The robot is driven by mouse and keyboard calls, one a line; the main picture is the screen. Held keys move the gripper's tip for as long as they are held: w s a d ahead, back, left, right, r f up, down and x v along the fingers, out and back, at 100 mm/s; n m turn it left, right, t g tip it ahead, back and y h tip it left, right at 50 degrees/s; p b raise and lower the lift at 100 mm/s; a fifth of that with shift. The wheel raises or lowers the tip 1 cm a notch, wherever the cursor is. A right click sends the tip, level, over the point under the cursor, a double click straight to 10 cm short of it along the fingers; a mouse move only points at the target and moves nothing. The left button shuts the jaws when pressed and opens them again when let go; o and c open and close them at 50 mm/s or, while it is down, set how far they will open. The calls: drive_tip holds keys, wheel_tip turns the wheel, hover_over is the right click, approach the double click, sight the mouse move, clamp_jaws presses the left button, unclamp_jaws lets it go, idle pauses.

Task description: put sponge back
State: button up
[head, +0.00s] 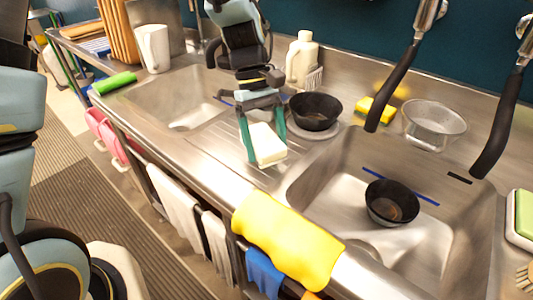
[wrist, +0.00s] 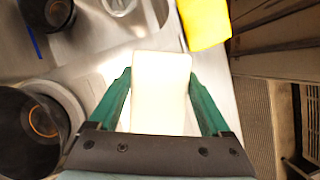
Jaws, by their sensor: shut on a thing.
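A pale cream sponge (head: 267,145) with a greenish edge is held between the green fingers of my gripper (head: 262,152), above the steel drainboard between the two basins. In the wrist view the sponge (wrist: 160,92) fills the space between the fingers of my gripper (wrist: 160,100). The gripper is shut on it. A yellow sponge (head: 375,110) lies on the back ledge behind the right basin. A green and white sponge (head: 521,220) sits at the far right edge of the counter.
A black bowl (head: 316,111) stands on the drainboard just right of my gripper. Another black bowl (head: 392,203) is in the right basin. A strainer (head: 433,124) and a white bottle (head: 302,58) stand at the back. A yellow cloth (head: 289,240) hangs over the front edge.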

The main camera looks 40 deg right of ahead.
sight(256, 130)
drive_tip(key=shift+f+p, duration=0.4)
drive_tip(key=shift+f, duration=1.65)
drive_tip(key=shift+f, duration=0.15)
drive_tip(key=o, duration=1.4)
drive_tip(key=shift+o, duration=0.2)
drive_tip(key=b+v, duration=0.3)
drive_tip(key=v, duration=0.9)
drive_tip(key=shift+r, duration=0.25)
drive_tip(key=w+a+f+t+h, duration=0.1)
drive_tip(key=w+a+f+t, duration=0.1)
drive_tip(key=w+a, duration=0.75)
drive_tip(key=a+f+t, duration=0.3)
drive_tip(key=a+t, duration=0.1)
drive_tip(key=a, duration=2.2)
drive_tip(key=shift+w, duration=0.2)
